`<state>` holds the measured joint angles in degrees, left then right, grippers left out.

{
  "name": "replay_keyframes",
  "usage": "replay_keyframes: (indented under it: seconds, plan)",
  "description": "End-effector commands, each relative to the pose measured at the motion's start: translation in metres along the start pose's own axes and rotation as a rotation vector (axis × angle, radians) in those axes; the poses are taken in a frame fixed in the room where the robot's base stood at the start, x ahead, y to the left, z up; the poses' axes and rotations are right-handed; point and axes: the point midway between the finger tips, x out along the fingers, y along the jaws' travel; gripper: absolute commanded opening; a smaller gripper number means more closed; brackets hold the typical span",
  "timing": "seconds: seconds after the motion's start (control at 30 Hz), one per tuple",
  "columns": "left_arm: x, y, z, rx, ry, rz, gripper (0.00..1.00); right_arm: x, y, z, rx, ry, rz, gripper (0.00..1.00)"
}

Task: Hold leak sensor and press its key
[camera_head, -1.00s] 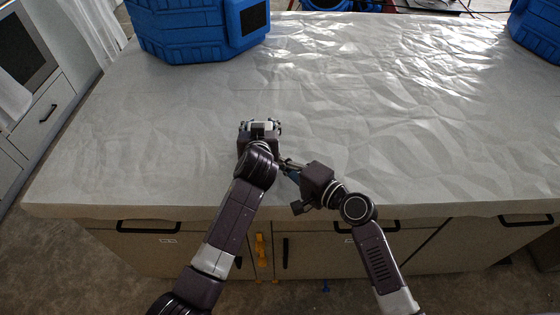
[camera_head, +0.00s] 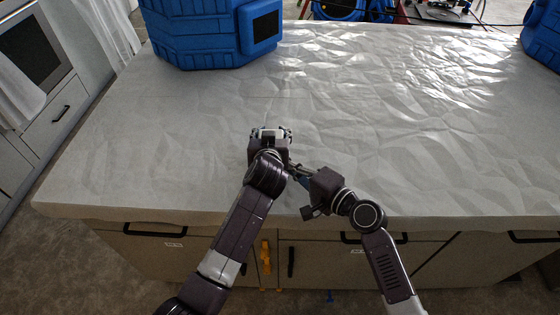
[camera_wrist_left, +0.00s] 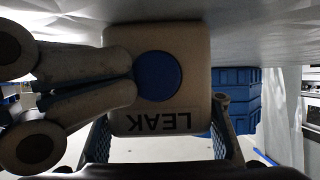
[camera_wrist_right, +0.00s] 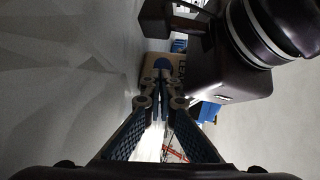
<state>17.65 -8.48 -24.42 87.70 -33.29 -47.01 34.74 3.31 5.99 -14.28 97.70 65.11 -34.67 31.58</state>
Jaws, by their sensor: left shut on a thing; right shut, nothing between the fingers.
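The leak sensor (camera_wrist_left: 195,60) is a beige block with rounded corners, a round blue key (camera_wrist_left: 160,76) and an upside-down LEAK label in the left wrist view. My left gripper (camera_head: 270,131) is shut on the sensor and holds it over the counter. My right gripper (camera_wrist_right: 160,100) is shut and empty. Its closed fingers come in from the left in the left wrist view, with the tips at the key's left edge. I cannot tell whether they touch it. In the right wrist view, the blue key also shows (camera_wrist_right: 161,64), just beyond the fingertips.
The pale, wrinkled counter top (camera_head: 420,120) is clear around both arms. A large blue container (camera_head: 205,40) stands at its back left, and another (camera_head: 542,42) at the back right edge. Drawers with black handles (camera_head: 155,229) line the front.

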Motion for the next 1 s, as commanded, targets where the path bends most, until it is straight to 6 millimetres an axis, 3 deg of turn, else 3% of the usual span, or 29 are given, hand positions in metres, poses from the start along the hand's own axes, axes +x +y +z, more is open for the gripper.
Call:
replay_keyframes:
  seconds: [0.2,0.4,0.6,0.93,0.97,1.0]
  plan:
    - [0.001,-0.002,0.001,0.001,-0.001,-0.004,0.12,-0.045,0.002,0.0,0.0,-0.001,0.005,0.0]
    - [0.001,-0.003,0.0,0.002,0.0,-0.006,0.12,-0.075,0.003,0.0,0.001,-0.002,0.006,0.0]
    - [0.001,-0.004,0.0,0.002,0.0,-0.007,0.12,-0.086,0.002,0.001,0.002,-0.004,0.005,0.0]
    - [0.001,-0.004,-0.001,0.002,0.001,-0.007,0.12,-0.086,0.002,0.001,0.002,-0.004,0.005,0.0]
    - [0.001,-0.004,-0.001,0.003,0.001,-0.007,0.46,-0.086,0.002,0.001,0.002,-0.004,0.005,0.0]
    - [0.001,-0.004,-0.001,0.002,0.001,-0.007,0.5,-0.086,0.002,0.001,0.002,-0.004,0.005,0.0]
